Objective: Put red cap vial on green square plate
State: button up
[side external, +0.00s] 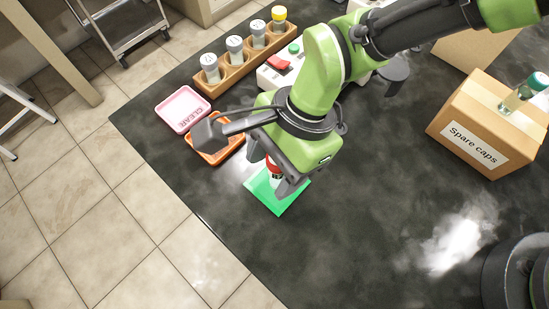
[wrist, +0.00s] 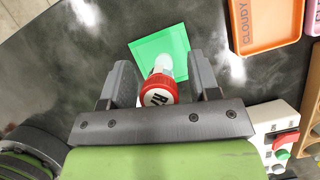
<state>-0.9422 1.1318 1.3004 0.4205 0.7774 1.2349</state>
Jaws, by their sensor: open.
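The red cap vial (wrist: 158,88) stands between my gripper's two fingers in the wrist view, over the green square plate (wrist: 146,50). In the side view its red cap (side external: 272,167) shows beside my gripper (side external: 276,180), and the green plate (side external: 265,194) lies on the dark bench under it. My gripper (wrist: 165,85) is open, with a gap visible on both sides of the vial. The vial looks upright. Its base is hidden in the side view, and I cannot tell exactly how it meets the plate.
An orange tray (side external: 227,155) and a pink tray (side external: 206,112) lie behind the plate. A wooden rack (side external: 238,73) holds several vials. A switch box (side external: 267,80) stands near it. A spare caps box (side external: 461,108) with a green-capped vial (side external: 522,92) stands right. The front bench is clear.

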jog(key=v, duration=1.3)
jog(key=w+d+r+n+t, duration=0.3)
jog(key=d+r+t, duration=0.1)
jog(key=d+r, duration=0.95)
jog(key=s+d+n+t+h, duration=0.1)
jog(key=s+d+n+t, duration=0.1)
jog(key=s+d, duration=0.3)
jog(key=s+d+r+n+t, duration=0.1)
jog(key=s+d+n+t, duration=0.1)
jog(key=s+d, duration=0.4)
jog(key=d+t, duration=0.1)
jog(key=d, duration=0.4)
jog(key=shift+d+t+h, duration=0.35)
jog(key=shift+t+h, duration=0.05)
